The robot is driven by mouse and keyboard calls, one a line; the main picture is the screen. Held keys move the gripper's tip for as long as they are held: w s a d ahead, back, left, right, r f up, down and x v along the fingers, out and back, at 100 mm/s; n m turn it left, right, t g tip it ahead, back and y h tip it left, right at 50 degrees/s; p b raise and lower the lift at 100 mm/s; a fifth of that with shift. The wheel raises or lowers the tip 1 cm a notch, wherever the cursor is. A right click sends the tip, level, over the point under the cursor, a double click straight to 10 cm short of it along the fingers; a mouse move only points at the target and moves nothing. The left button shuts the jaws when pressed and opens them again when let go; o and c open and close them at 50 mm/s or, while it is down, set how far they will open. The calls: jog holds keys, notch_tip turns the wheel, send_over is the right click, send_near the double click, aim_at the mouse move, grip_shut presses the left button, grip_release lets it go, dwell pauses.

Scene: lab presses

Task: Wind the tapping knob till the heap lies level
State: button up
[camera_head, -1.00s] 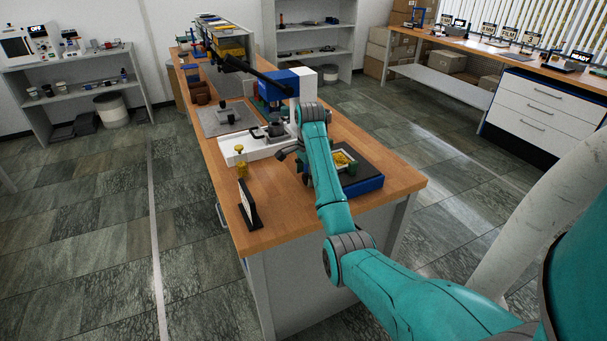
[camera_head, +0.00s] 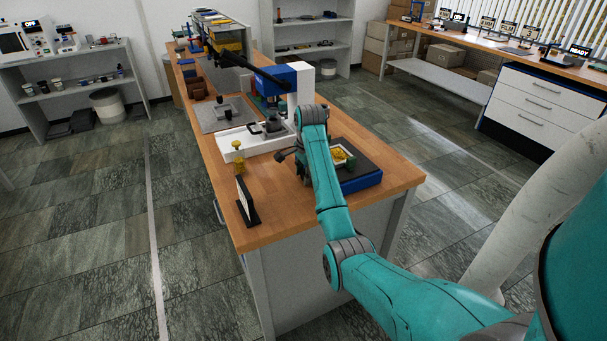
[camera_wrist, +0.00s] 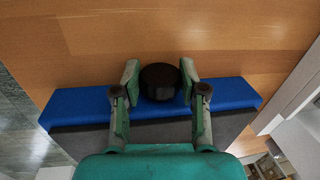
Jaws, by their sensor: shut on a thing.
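The tapping knob (camera_wrist: 159,82) is a round black knob at the front of a blue base with a dark top (camera_wrist: 75,104). In the wrist view my gripper (camera_wrist: 160,78) has one finger on each side of the knob and is shut on it. In the head view the same blue base (camera_head: 363,183) stands near the bench's end, partly behind my arm. The yellow heap (camera_head: 340,155) sits in a small container on its top. My arm hides part of the heap, so how level it lies is hard to tell. The knob is hidden in the head view.
A black-framed sign (camera_head: 247,203) and a small yellow-topped object (camera_head: 239,160) stand left on the wooden bench (camera_head: 290,222). A blue and white press (camera_head: 300,85) stands just behind my wrist, with a long dark lever. The bench's front corner is clear.

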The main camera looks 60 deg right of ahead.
jog(key=shift+t, duration=0.3)
jog(key=o, duration=1.2)
jog(key=shift+c, duration=0.2)
